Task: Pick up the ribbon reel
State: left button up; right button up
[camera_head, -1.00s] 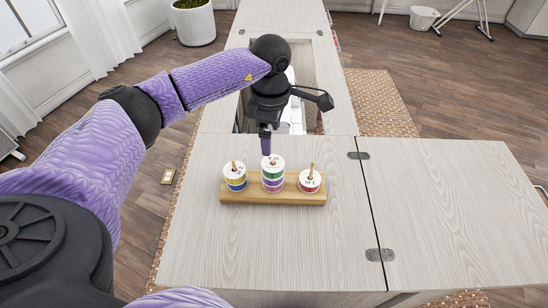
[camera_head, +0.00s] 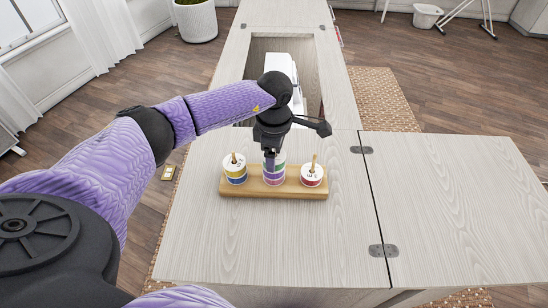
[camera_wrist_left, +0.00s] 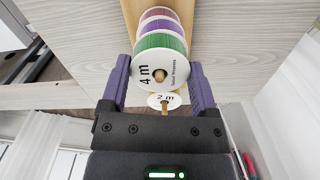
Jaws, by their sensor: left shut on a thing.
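A wooden ribbon stand (camera_head: 240,190) with several pegs stands on the pale cabinet top. Its middle peg holds a green reel (camera_head: 281,168) on top, with purple and pinkish reels under it. The left peg holds yellow and blue reels (camera_head: 235,172), the right one a red reel (camera_head: 312,177). My left gripper (camera_head: 271,160) comes down over the middle stack, its fingers shut on the green reel. In the left wrist view this reel (camera_wrist_left: 160,62), marked "4 m", sits around its peg between the fingers. A "2 m" reel (camera_wrist_left: 164,101) shows behind. My right gripper is out of view.
The cabinet top (camera_head: 210,240) is clear around the stand. Behind it is an open recess with a white machine (camera_head: 284,72). A hinged leaf (camera_head: 450,200) extends right. A planter (camera_head: 195,20) stands on the floor at the back left.

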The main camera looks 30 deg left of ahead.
pick_arm(q)
jog(key=shift+c, duration=0.4)
jog(key=shift+r, duration=0.15)
notch_tip(320, 180, up, 10)
jog(key=p, duration=0.2)
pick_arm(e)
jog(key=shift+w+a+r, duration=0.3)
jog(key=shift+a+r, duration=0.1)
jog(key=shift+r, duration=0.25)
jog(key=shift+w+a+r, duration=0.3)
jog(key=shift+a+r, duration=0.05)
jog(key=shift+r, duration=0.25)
